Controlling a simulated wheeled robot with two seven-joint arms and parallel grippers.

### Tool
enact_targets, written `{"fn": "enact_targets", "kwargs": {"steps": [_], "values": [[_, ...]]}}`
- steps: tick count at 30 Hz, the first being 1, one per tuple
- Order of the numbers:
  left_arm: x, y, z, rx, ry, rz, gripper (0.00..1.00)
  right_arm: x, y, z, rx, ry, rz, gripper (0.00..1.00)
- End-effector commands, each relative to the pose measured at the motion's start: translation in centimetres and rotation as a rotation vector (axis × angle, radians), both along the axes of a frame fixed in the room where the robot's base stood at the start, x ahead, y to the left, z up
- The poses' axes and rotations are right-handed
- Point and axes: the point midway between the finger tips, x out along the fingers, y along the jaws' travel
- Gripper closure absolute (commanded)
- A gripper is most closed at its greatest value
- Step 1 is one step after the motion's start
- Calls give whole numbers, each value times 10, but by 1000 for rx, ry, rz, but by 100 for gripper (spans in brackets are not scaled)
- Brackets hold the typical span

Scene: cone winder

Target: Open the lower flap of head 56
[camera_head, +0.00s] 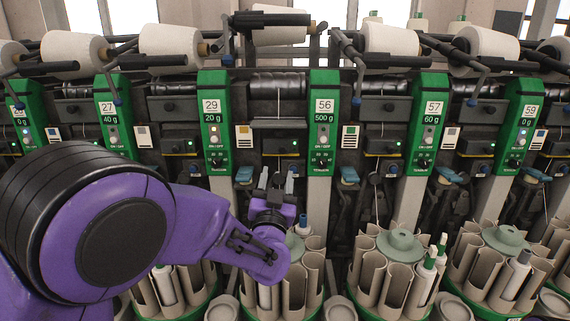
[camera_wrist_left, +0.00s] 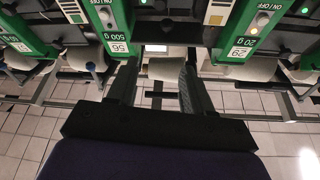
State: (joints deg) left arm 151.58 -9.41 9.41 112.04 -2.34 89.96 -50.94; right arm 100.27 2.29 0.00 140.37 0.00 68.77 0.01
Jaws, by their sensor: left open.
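The green panel of head 56 (camera_head: 324,120) stands right of the picture's middle, marked 56 and 500 g. It shows upside down in the left wrist view (camera_wrist_left: 118,40). Between it and the panel of head 29 (camera_head: 212,120) is a dark unit (camera_head: 280,140) with several plates; I cannot tell which is the lower flap, and none looks clearly swung open. My left gripper (camera_head: 276,181) is open and empty, fingers pointing up, in front of and below this unit. In the left wrist view its two fingers (camera_wrist_left: 157,75) are spread apart, with nothing between them. My right gripper is not in view.
A round magazine of beige tubes (camera_head: 297,285) stands below and behind my left gripper. Another magazine (camera_head: 395,270) stands to its right. White yarn cones (camera_head: 280,25) lie along the top. Panel 57 (camera_head: 430,125) is further right. The left wrist view shows tiled floor (camera_wrist_left: 80,135).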

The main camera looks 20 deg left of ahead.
Motion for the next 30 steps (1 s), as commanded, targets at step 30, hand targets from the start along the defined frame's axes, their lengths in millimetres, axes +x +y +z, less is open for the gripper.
{"fn": "enact_targets", "kwargs": {"steps": [30], "values": [[144,34,2,-1,1,7,49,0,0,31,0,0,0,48]]}}
